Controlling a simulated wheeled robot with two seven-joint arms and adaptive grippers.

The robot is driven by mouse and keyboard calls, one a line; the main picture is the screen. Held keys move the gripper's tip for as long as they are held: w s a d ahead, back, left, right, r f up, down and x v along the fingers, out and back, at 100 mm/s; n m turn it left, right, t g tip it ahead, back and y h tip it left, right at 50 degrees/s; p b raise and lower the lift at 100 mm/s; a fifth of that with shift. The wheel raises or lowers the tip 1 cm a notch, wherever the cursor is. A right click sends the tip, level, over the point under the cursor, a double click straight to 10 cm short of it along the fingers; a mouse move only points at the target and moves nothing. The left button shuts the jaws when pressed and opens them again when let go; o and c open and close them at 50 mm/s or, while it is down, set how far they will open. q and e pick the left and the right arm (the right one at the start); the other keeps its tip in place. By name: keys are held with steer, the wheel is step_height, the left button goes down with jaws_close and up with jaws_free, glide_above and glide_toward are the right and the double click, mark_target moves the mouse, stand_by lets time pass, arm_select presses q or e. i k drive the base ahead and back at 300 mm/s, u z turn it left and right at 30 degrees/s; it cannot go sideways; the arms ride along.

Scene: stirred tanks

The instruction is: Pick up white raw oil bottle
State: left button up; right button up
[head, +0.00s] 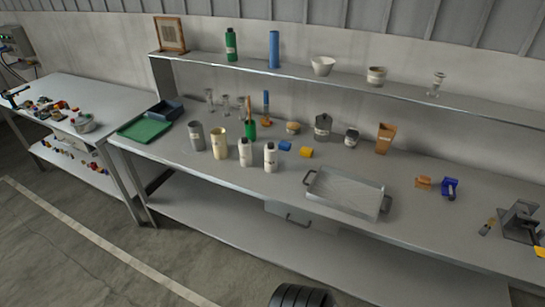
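Two similar white bottles with dark caps stand upright near the front edge of the workbench: one white bottle (245,153) on the left and another white bottle (270,158) just to its right. Their labels are too small to read, so I cannot tell which one holds raw oil. Nothing is touching or holding either bottle. Neither of my grippers shows in the head view.
A cream cup (219,146) and a grey cup (196,136) stand left of the bottles. An upper shelf (290,73) runs behind. A dark ribbed object (297,297) shows at the bottom.

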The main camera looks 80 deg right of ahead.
mark_target(244, 145)
steer(key=k, duration=0.15)
steer(key=z, duration=1.1)
